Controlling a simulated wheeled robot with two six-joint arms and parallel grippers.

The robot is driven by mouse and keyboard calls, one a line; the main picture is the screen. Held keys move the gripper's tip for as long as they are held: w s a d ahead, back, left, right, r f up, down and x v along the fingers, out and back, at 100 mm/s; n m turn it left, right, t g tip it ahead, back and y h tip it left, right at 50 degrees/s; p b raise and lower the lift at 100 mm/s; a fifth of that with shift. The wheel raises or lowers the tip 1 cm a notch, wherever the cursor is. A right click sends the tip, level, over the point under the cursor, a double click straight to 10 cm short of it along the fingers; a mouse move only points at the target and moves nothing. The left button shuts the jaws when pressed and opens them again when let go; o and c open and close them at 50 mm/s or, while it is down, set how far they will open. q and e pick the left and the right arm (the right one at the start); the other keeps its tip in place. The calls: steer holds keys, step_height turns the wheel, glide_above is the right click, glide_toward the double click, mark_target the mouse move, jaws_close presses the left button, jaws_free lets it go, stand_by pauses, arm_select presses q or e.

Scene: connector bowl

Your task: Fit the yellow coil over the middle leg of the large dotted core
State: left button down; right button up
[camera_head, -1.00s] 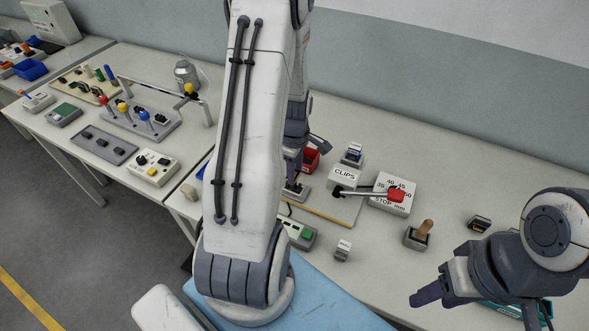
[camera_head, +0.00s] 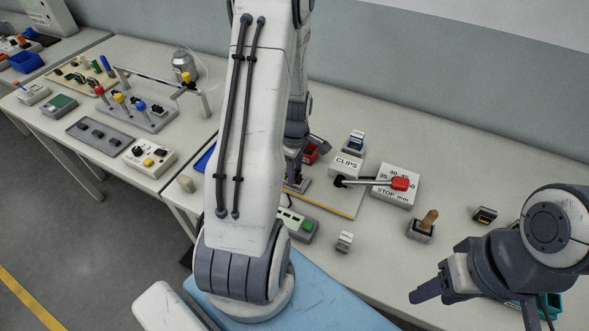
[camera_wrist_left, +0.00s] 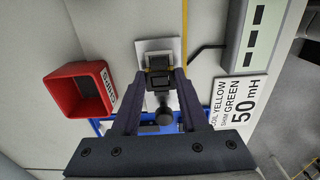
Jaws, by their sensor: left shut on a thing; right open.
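My left gripper (camera_wrist_left: 160,82) is shut on a dark block (camera_wrist_left: 159,78) with small yellowish edges. The block is over or at a pale square plate (camera_wrist_left: 145,46) in the left wrist view; I cannot tell whether it touches. In the head view my left gripper (camera_head: 293,165) is largely hidden by my arm, above a small grey fixture (camera_head: 299,185). I cannot clearly make out the yellow coil or the large dotted core; the held block may be one of them. My right gripper (camera_head: 430,292) is open and empty above the table's front right.
The table's back right is clear.

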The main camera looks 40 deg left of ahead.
arm_select(q)
steer(key=shift+c, duration=1.7)
jaws_free()
step_height(320, 180, up, 11)
steer(key=shift+f+b, duration=0.2)
steer(key=shift+b, duration=0.2)
